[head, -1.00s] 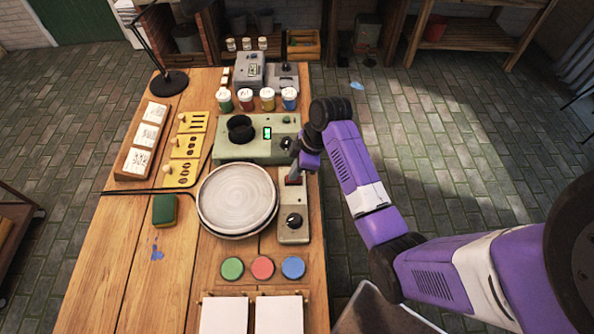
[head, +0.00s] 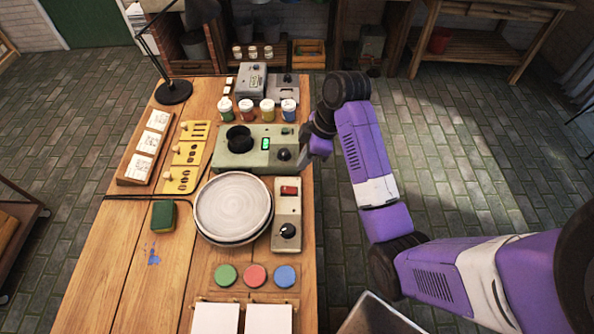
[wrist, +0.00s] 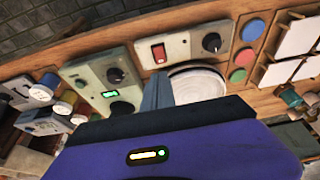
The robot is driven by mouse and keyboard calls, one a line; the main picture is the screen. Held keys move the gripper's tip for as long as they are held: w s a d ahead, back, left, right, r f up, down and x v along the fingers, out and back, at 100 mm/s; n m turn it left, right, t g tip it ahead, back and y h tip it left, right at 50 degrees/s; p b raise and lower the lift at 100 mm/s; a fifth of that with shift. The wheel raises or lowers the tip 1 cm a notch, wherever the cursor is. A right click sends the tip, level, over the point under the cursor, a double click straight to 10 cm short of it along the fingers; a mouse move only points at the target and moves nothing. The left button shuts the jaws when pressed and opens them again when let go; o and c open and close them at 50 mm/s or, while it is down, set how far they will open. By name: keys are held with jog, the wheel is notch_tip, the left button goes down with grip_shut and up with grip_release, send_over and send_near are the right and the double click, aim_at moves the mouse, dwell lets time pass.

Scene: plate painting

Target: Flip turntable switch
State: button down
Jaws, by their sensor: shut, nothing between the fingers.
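The turntable (head: 234,205) is a pale round plate on the wooden table, partly hidden behind my gripper in the wrist view (wrist: 197,84). Its control box (head: 287,213) stands to its right in the head view. The box carries a red rocker switch (head: 289,190) and a black knob (head: 288,231). The red switch also shows clearly in the wrist view (wrist: 159,53). My gripper (wrist: 157,93) is shut and empty.
A green device (head: 242,160) with a black cup and knob stands behind the turntable. Paint jars (head: 267,110) stand farther back. Three coloured discs (head: 255,276) and white tiles (head: 269,319) lie at the front. A green sponge (head: 163,214) lies left.

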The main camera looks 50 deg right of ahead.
jog(key=shift+p+v, duration=0.35)
jog(key=shift+v, duration=0.8)
jog(key=shift+s, duration=0.1)
